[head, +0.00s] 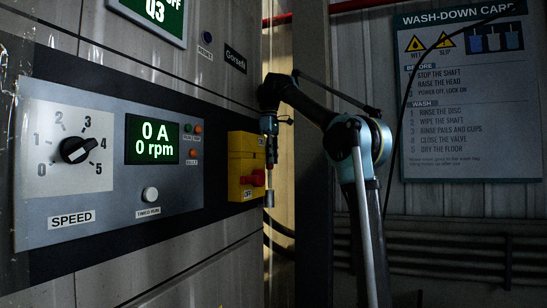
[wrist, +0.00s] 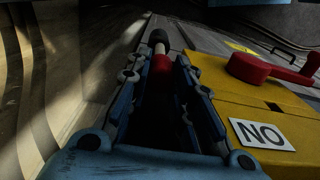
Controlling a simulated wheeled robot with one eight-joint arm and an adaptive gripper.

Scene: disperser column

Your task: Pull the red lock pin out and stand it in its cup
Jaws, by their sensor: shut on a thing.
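My gripper (wrist: 160,82) is shut on the red lock pin (wrist: 160,66), which shows between the blue fingers in the wrist view with a dark rounded end beyond them. In the head view my gripper (head: 269,145) points down beside the yellow switch box (head: 240,152), and the pin's greyish end (head: 268,199) hangs below it. The box carries a red handle (wrist: 249,68) and ON and OFF labels. In the wrist view the pin is to the left of the box, apart from its face. I see no cup in either view.
A grey speed panel (head: 110,205) with a dial and a display reading 0 A, 0 rpm is left of the box. A wash-down card (head: 470,100) hangs on the back wall. A dark post (head: 312,130) stands close to the right of my gripper.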

